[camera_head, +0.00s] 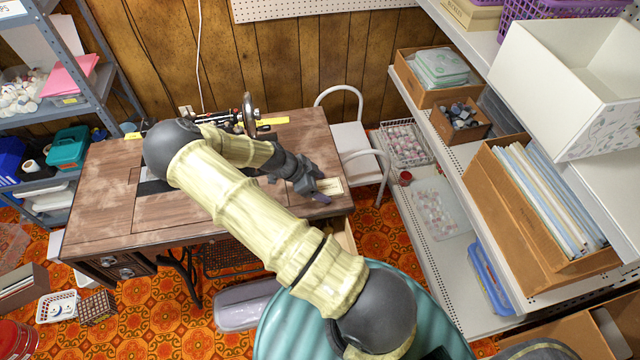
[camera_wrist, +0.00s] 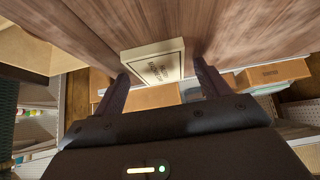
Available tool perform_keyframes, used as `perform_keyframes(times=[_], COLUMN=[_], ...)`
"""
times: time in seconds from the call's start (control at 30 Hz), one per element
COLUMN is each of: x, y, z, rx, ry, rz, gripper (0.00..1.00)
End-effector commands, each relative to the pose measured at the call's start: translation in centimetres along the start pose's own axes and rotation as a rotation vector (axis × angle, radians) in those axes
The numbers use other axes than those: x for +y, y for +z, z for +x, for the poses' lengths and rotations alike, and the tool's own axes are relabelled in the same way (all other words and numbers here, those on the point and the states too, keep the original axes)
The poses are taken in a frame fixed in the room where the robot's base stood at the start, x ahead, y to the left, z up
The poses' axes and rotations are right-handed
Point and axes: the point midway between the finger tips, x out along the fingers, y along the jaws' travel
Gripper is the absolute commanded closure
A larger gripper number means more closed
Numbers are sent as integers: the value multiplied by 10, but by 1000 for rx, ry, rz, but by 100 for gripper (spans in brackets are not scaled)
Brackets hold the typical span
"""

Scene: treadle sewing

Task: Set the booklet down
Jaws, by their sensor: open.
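The cream booklet (camera_head: 331,186) is at the right end of the wooden sewing table (camera_head: 215,205), close to the edge. In the wrist view the booklet (camera_wrist: 155,63) shows dark print on its cover and seems to lie against the tabletop at its edge. My gripper (camera_head: 316,193) is open, low over that end of the table. In the wrist view my gripper's (camera_wrist: 160,72) two dark fingers stand apart on either side of the booklet. I cannot tell whether either finger touches it. Part of the booklet is hidden by my gripper in the head view.
A black sewing machine (camera_head: 246,116) stands at the table's back, partly behind my arm. A white chair (camera_head: 356,142) is close to the table's right end. White shelves (camera_head: 450,133) with boxes line the right side. The table's left part is mostly clear.

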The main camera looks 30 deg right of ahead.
Motion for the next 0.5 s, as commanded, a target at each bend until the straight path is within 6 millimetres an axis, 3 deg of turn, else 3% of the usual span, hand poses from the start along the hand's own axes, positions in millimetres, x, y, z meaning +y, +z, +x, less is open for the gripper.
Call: perform_keyframes(times=[0.27,0.5], x=[-1,-1], y=[-1,0], z=[-13,-57], rx=[-1,-1], ry=[-3,-4], rz=[-1,-1], gripper=[25,25])
